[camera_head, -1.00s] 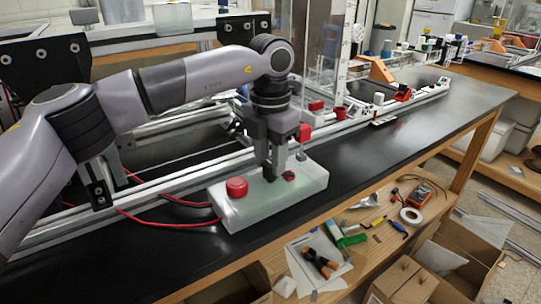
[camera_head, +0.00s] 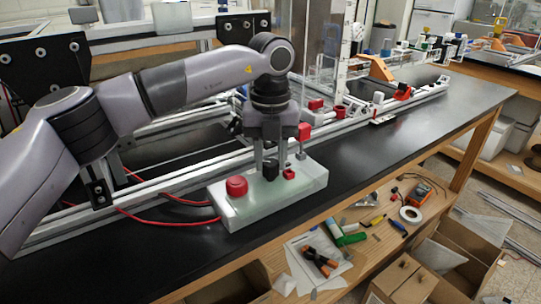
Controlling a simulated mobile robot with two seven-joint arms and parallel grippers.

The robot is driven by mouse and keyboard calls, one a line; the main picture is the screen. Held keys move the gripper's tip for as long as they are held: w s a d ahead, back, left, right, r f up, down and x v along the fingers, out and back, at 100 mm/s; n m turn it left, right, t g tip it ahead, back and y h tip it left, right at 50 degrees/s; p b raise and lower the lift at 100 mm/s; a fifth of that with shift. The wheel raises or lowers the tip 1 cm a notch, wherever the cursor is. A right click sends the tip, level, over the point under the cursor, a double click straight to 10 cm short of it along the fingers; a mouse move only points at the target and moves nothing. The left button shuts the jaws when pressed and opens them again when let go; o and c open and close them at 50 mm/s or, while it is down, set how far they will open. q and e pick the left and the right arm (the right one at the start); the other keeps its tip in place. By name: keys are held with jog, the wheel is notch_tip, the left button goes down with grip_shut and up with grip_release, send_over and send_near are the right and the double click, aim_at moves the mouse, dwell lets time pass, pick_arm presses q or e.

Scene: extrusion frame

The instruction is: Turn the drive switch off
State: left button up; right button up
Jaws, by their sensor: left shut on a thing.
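A pale, translucent control box (camera_head: 300,188) sits on the black bench top. A round red button (camera_head: 237,187) stands on its left part. The small red drive switch (camera_head: 289,174) shows on its right part, partly hidden by my gripper. My left gripper (camera_head: 275,170) points straight down over the box, its dark fingertips low at the box top. It is shut on the drive switch; the exact contact is hard to see. My right gripper is not in view.
Red cables (camera_head: 165,218) run from the box's left side. An aluminium extrusion frame (camera_head: 160,186) lies behind the box, and a red-topped post (camera_head: 304,132) stands close to my gripper. Tools lie on the wooden shelf (camera_head: 375,255) below. The bench's right side is clear.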

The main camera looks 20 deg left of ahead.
aim_at(270, 163)
pick_arm(q)
jog(key=shift+r+n, duration=0.1)
jog(key=shift+n, duration=0.2)
jog(key=o, duration=1)
jog(key=shift+o, duration=0.2)
jog(key=shift+r, duration=3.55)
jog(key=shift+s, duration=0.1)
